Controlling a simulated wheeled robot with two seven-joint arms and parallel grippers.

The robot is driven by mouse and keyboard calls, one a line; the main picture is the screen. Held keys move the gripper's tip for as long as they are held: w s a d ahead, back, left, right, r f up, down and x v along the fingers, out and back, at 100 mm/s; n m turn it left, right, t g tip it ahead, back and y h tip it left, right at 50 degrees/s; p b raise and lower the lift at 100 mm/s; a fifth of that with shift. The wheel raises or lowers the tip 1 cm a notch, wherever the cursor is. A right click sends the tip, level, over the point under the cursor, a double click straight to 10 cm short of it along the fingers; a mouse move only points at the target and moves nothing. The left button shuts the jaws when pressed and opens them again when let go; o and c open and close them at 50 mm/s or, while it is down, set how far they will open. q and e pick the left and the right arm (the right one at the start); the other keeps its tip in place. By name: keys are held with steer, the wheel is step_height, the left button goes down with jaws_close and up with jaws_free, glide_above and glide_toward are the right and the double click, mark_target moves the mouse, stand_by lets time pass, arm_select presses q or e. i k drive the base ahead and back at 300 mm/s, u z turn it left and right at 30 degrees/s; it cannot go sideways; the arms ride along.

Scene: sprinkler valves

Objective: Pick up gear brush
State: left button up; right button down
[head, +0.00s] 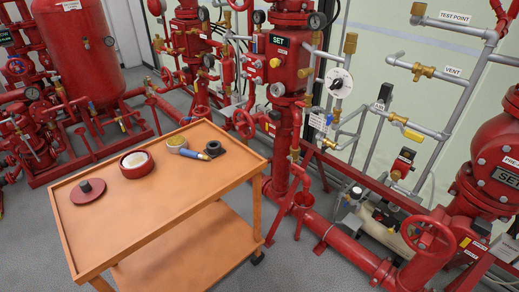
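An orange cart (165,205) stands at the lower left with several small items on its top. A small tool with a blue handle (193,154) lies near the far right part of the cart top. It appears to be the brush, but its head is too small to make out clearly. A round grey piece with a yellowish top (176,142) sits at its left end, seemingly touching it. A dark grey part (214,149) lies just right of the handle. Neither of my grippers is in view.
A red ring-shaped piece with a white centre (136,165) and a red disc with a dark knob (88,191) are on the cart's left half. The cart's near right top is bare. Red pipes and valves (283,110) stand close behind and right of the cart.

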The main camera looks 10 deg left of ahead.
mark_target(186, 152)
steer(key=z, duration=0.25)
steer(key=i, duration=1.35)
steer(key=u, duration=1)
